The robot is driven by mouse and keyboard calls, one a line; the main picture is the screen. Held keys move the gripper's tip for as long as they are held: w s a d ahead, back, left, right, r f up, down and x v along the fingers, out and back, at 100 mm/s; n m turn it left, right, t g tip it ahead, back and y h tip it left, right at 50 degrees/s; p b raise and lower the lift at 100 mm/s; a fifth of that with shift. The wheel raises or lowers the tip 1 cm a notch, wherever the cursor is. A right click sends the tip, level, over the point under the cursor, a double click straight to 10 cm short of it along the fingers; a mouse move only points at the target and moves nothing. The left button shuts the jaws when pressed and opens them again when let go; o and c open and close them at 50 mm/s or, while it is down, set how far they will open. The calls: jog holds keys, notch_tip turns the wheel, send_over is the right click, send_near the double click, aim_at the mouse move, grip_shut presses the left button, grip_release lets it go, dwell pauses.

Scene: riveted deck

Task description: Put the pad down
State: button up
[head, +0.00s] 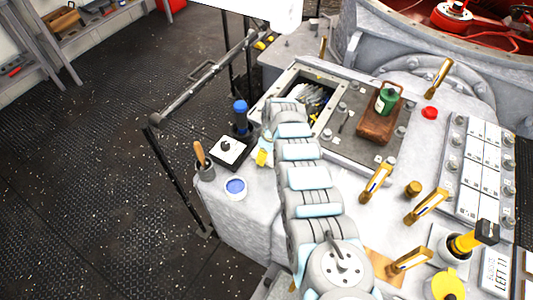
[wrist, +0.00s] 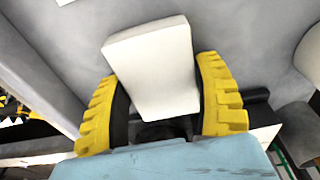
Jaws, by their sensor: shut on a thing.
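The pad (wrist: 155,65) is a plain white block, seen in the wrist view between the two yellow fingers of my gripper (wrist: 165,105). My gripper is shut on it, and the pad is tilted slightly, its far end sticking out past the fingertips. In the head view my gripper (head: 263,155) shows as a small yellow patch at the arm's far end, over the grey ledge (head: 250,210). The pad is hard to make out there, and I cannot tell whether it touches the ledge.
Left of my gripper are a white plate with a black knob (head: 226,149), a blue-topped black tool (head: 240,116), a brush pot (head: 204,168) and a blue-filled dish (head: 235,188). An open bin (head: 316,88) lies behind. A wooden tray (head: 375,128) with a green bottle stands right.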

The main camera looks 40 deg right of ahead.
aim_at(271, 155)
jog(key=o, duration=1)
jog(key=shift+s+d+r+p, duration=0.1)
jog(key=shift+r+p, duration=0.6)
jog(key=shift+r, duration=0.85)
jog(key=shift+s+d+r+b, duration=0.1)
jog(key=shift+s+r+b, duration=0.2)
jog(key=shift+r, duration=1.2)
jog(key=shift+s+r+b, duration=0.2)
jog(key=shift+r+b, duration=0.15)
jog(key=shift+r, duration=1.15)
jog(key=shift+s+d+r+b, duration=0.1)
jog(key=shift+s+r+b, duration=0.2)
jog(key=shift+r, duration=1.2)
